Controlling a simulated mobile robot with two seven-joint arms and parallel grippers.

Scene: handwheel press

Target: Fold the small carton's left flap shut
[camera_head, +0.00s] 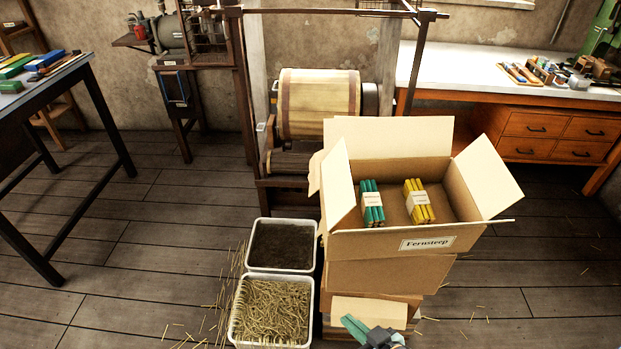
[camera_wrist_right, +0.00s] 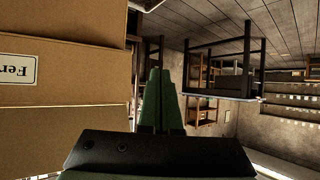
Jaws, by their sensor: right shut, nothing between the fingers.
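The open carton (camera_head: 394,243) with a white "Fernsteep" label tops a stack of cartons. Its left flap (camera_head: 338,183) stands up, not folded down. The back flap (camera_head: 388,137) is upright and the right flap (camera_head: 486,178) leans outward. Inside are a green bundle (camera_head: 372,206) and a yellow bundle (camera_head: 419,204) with pale bands. My right gripper (camera_head: 351,324) is low in front of the stack, away from the left flap. In the right wrist view its green fingers (camera_wrist_right: 160,76) are shut and empty, beside the carton wall (camera_wrist_right: 62,107). My left gripper is out of view.
A white bin of straw (camera_head: 271,311) and a dark-filled bin (camera_head: 282,246) stand left of the stack. Behind is a press with a wooden drum (camera_head: 319,103). A workbench (camera_head: 467,72) stands right, a table (camera_head: 40,98) far left. Floor between is mostly clear.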

